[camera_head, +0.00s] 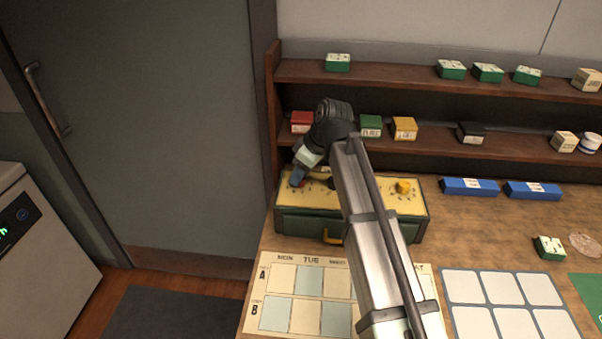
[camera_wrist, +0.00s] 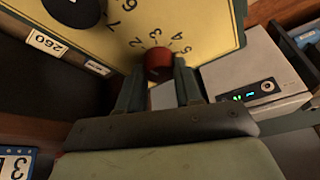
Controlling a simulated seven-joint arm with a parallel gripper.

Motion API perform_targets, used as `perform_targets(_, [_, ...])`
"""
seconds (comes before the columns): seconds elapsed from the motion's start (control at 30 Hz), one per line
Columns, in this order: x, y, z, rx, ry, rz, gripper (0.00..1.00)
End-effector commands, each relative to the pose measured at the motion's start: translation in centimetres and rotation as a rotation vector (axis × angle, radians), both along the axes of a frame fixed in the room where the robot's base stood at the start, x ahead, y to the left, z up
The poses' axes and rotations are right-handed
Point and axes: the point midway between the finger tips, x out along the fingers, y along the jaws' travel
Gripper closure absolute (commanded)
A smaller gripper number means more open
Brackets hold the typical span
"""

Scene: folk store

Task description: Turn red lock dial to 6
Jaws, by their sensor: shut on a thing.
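The red lock dial (camera_wrist: 158,66) sits on the yellow panel (camera_wrist: 205,18) in the wrist view, with printed numbers around it. My gripper (camera_wrist: 157,78) is shut on the dial, one dark finger at each side. The dial's pointer is too small to read. In the head view, the yellow-topped green box (camera_head: 290,222) stands on the table, and my gripper (camera_head: 298,178) reaches down to the left part of its top. My arm hides the box's middle, and the gripper mostly hides the red dial there.
A black dial (camera_wrist: 74,8) is beside the red dial in the wrist view. A yellow knob (camera_head: 403,187) is at the right of the box top. A shelf (camera_head: 400,80) with small boxes stands behind. Blue boxes (camera_head: 470,187) lie to the right. A calendar sheet (camera_head: 300,297) lies in front.

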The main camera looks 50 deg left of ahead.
Motion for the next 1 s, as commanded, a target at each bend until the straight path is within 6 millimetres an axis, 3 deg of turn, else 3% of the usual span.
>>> perform_targets(0.27, [-0.04, -0.02, 0.01, 0.000, 0.001, 0.000, 0.96])
perform_targets(0.67, [-0.17, -0.13, 0.00, 0.000, 0.001, -0.091, 0.96])
perform_targets(1.0, [-0.33, -0.20, 0.01, 0.001, 0.001, -0.374, 0.96])
